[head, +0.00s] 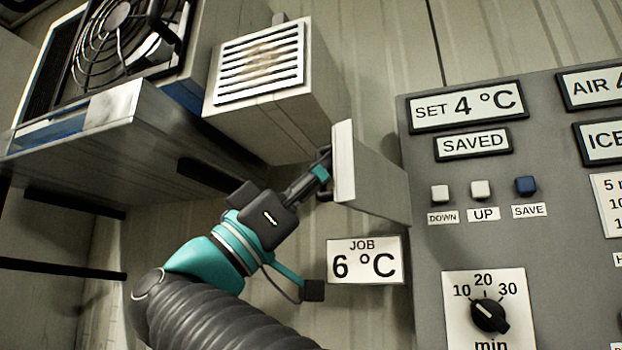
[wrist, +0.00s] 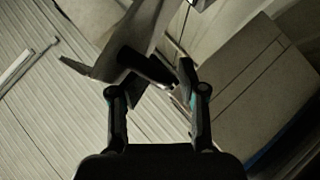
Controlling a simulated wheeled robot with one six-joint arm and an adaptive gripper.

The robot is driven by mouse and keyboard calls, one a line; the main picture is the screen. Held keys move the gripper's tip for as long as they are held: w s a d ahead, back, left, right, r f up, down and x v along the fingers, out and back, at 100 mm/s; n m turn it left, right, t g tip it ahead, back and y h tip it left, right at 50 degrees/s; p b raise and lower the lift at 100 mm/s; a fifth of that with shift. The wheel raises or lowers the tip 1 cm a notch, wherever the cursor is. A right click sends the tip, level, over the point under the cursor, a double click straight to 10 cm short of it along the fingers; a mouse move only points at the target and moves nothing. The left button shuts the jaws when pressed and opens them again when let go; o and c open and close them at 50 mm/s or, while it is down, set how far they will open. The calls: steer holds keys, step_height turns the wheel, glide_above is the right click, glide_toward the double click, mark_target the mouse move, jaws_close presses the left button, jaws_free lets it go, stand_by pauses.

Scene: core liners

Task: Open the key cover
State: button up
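The key cover (head: 378,185) is a pale hinged plate at the left edge of the grey control panel. It stands swung out to the left, leaving the DOWN, UP and SAVE keys (head: 481,190) uncovered. A dark handle (head: 324,194) is on its outer side. My gripper (head: 322,172) is at this handle, from the left. In the wrist view, the fingers of my gripper (wrist: 158,86) are spread apart, with the dark handle (wrist: 147,66) at their tips and the pale cover (wrist: 128,38) beyond. Whether a finger touches the handle is unclear.
The control panel (head: 425,255) has a SAVED display (head: 472,144) and a dial (head: 489,315). A JOB 6 °C label (head: 365,261) is on the wall below the cover. A vented box (head: 263,65) and a fan unit (head: 120,35) are above my arm.

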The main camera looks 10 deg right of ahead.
steer(key=v, duration=1.2)
steer(key=shift+d, duration=0.1)
